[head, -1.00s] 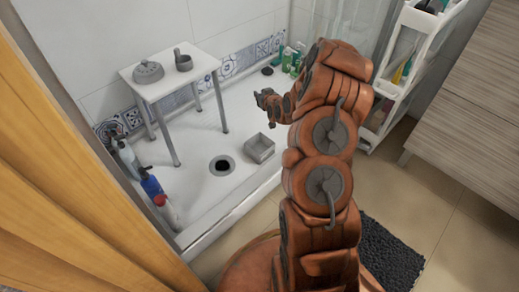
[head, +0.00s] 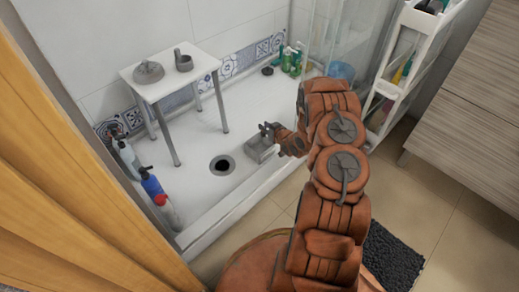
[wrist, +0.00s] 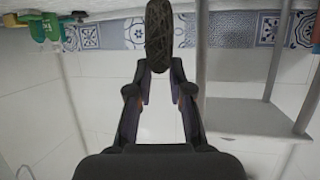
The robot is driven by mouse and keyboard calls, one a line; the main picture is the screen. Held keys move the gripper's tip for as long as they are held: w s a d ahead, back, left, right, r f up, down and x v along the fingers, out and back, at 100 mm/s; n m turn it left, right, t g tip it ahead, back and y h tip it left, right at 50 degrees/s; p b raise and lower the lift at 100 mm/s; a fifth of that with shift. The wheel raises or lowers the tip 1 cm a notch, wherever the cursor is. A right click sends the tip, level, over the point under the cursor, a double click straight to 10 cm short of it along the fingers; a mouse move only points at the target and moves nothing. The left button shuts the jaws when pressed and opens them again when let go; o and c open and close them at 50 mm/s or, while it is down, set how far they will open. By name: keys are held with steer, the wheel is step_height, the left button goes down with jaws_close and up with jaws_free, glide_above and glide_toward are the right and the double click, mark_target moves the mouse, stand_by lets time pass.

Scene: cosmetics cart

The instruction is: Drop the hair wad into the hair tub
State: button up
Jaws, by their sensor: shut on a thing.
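The hair wad (wrist: 159,35) is a dark, matted oblong lump in the wrist view. My gripper (wrist: 160,62) is shut on it, with a finger on each side and the wad sticking out past the tips. In the head view my gripper (head: 268,131) is at the upper edge of the grey hair tub (head: 256,151), a small square box on the shower floor. The gripper and wrist cover part of the tub there. I cannot tell how high the gripper is above it. The wad is too small to make out clearly in the head view.
A dark round drain (head: 222,165) lies left of the tub. A white stool (head: 205,66) with grey items stands behind. Bottles (head: 152,186) stand at the left wall, green bottles (head: 290,60) at the back. A white shelf (head: 403,60) is at right.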

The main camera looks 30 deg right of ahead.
mark_target(265, 136)
steer(key=shift+f+b, duration=1.35)
steer(key=shift+f, duration=1.75)
steer(key=o, duration=0.8)
steer(key=shift+s, duration=0.15)
steer(key=v, duration=1.2)
